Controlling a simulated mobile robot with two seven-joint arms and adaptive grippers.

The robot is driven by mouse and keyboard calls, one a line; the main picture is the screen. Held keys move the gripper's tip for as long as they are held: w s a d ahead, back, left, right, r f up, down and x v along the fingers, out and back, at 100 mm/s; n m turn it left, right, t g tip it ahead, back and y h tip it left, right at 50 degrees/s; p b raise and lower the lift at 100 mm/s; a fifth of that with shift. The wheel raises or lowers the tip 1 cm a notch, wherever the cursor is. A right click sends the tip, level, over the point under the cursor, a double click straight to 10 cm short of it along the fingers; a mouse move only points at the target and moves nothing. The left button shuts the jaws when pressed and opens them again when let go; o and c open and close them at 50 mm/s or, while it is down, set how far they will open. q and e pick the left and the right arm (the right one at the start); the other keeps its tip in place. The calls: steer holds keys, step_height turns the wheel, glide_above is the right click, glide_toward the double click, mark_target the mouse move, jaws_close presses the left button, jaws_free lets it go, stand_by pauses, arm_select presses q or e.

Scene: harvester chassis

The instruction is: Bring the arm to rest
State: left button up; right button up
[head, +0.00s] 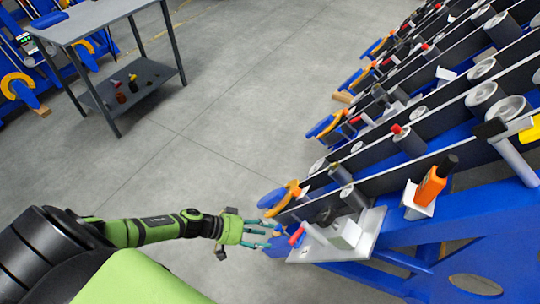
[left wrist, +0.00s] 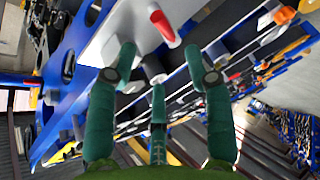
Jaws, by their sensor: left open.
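My left arm (head: 150,230) stretches from the lower left toward the harvester chassis (head: 420,180) in the head view. My left gripper (head: 268,235) is open with its teal fingers beside the near corner of a white tray (head: 361,235) on the chassis. In the left wrist view the gripper's fingers (left wrist: 160,75) are spread, with nothing between them. A red-capped cylinder (head: 296,236) lies close in front of the fingertips; it also shows in the left wrist view (left wrist: 162,27). My right gripper is in neither view.
An orange bottle (head: 432,184) stands on a white bracket at the right. Rows of dark bars with rollers (head: 410,140) run across the chassis. A grey table (head: 90,18) with a lower shelf stands at the upper left. The grey floor (head: 220,110) between is clear.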

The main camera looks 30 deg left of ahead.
arm_select(q)
steer(key=s+a+f+t+y, duration=0.1)
steer(key=s+a+f+y, duration=0.25)
steer(key=f, duration=0.35)
steer(key=s+a+f+y, duration=0.2)
steer(key=f+y, duration=0.2)
steer(key=f, duration=0.4)
steer(key=s+d+f+m+g+y, duration=0.1)
steer(key=s+d+f+g, duration=0.1)
steer(key=s, duration=1)
steer(key=s+d+f+m+g+y, duration=0.1)
steer(key=s+d+f+g, duration=0.1)
steer(key=s+f+g, duration=0.2)
steer(key=s+f, duration=0.3)
steer(key=s, duration=0.5)
steer(key=shift+s+d+f+m+g+y, duration=0.15)
steer(key=shift+s+f+m+g+y, duration=0.15)
steer(key=shift+g+y, duration=0.1)
